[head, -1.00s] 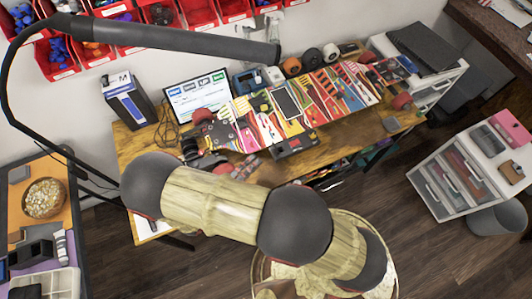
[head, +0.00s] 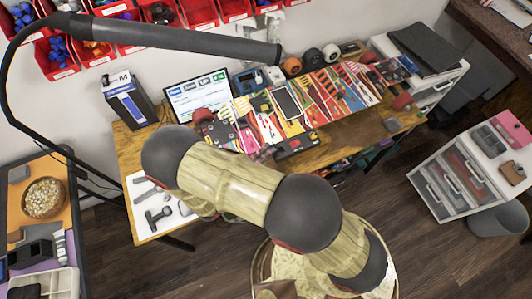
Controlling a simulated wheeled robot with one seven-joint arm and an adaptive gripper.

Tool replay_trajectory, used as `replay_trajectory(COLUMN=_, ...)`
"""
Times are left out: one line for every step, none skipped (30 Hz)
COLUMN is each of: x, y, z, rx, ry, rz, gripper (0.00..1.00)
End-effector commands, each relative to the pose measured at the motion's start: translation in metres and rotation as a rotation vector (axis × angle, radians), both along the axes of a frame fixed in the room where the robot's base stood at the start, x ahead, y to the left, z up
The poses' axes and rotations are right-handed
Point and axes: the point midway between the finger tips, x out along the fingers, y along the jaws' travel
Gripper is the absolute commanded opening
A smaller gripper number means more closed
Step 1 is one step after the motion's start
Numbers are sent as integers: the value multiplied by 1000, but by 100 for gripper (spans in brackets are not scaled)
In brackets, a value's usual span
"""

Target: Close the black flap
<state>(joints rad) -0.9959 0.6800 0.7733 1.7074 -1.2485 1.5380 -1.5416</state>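I cannot clearly single out the black flap. A dark flat panel (head: 424,47) lies on top of the white unit at the back right; whether it is the flap I cannot tell. My arm reaches across the front left of the wooden workbench (head: 350,131). My gripper is hidden behind my own arm links, so its fingers and anything between them do not show.
Skateboard decks (head: 300,97) and parts crowd the bench's middle, beside a screen (head: 197,95). A white mat (head: 143,229) with tools lies at its left end. A black lamp arm (head: 190,40) hangs above. A drawer cart (head: 445,187) stands right.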

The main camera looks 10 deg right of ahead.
Motion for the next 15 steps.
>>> replay_trajectory(x=0, y=0, z=0, rx=0, ry=0, rz=0, gripper=17)
replay_trajectory(x=0, y=0, z=0, rx=0, ry=0, rz=0, gripper=15)
replay_trajectory(x=0, y=0, z=0, rx=0, ry=0, rz=0, gripper=13)
replay_trajectory(x=0, y=0, z=0, rx=0, ry=0, rz=0, gripper=11)
replay_trajectory(x=0, y=0, z=0, rx=0, ry=0, rz=0, gripper=9)
replay_trajectory(x=0, y=0, z=0, rx=0, ry=0, rz=0, gripper=7)
replay_trajectory(x=0, y=0, z=0, rx=0, ry=0, rz=0, gripper=5)
replay_trajectory(x=0, y=0, z=0, rx=0, ry=0, rz=0, gripper=4)
replay_trajectory(x=0, y=0, z=0, rx=0, ry=0, rz=0, gripper=1)
replay_trajectory(x=0, y=0, z=0, rx=0, ry=0, rz=0, gripper=0)
replay_trajectory(x=0, y=0, z=0, rx=0, ry=0, rz=0, gripper=0)
replay_trajectory(x=0, y=0, z=0, rx=0, ry=0, rz=0, gripper=0)
replay_trajectory(x=0, y=0, z=0, rx=0, ry=0, rz=0, gripper=0)
replay_trajectory(x=0, y=0, z=0, rx=0, ry=0, rz=0, gripper=0)
replay_trajectory(x=0, y=0, z=0, rx=0, ry=0, rz=0, gripper=0)
